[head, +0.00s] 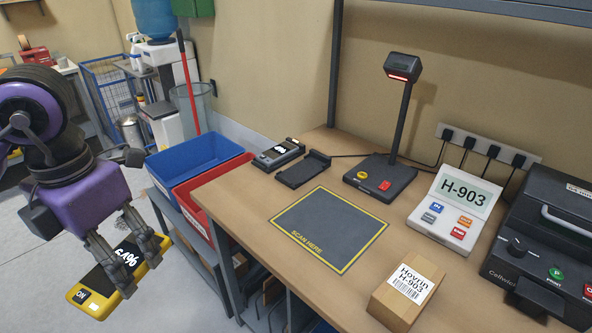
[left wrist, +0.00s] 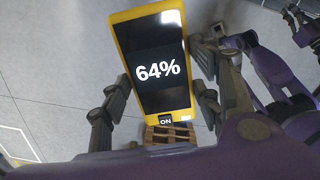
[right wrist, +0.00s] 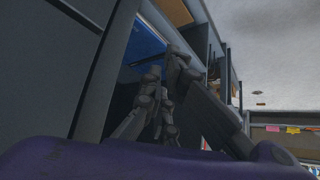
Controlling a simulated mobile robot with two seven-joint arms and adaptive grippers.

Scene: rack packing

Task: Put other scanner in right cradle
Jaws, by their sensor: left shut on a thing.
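My left gripper (head: 141,272) is shut on a yellow scanner (head: 92,292) with a black screen reading 64%. It holds the scanner in the air left of the bench, above the floor. In the left wrist view the scanner (left wrist: 158,70) lies between the two fingers, screen toward the camera, with an ON label at its lower end. The right cradle (head: 303,169) is a dark, empty holder on the bench's back left. Left of it, a grey scanner (head: 280,151) sits in the other cradle. My right gripper (right wrist: 165,75) shows only in the right wrist view, fingertips together and empty.
A blue bin (head: 190,152) and a red bin (head: 192,203) stand between my left gripper and the bench (head: 262,247). A scan mat (head: 328,228), a stand scanner (head: 380,178), a display (head: 452,208) and a small box (head: 383,300) are on the bench.

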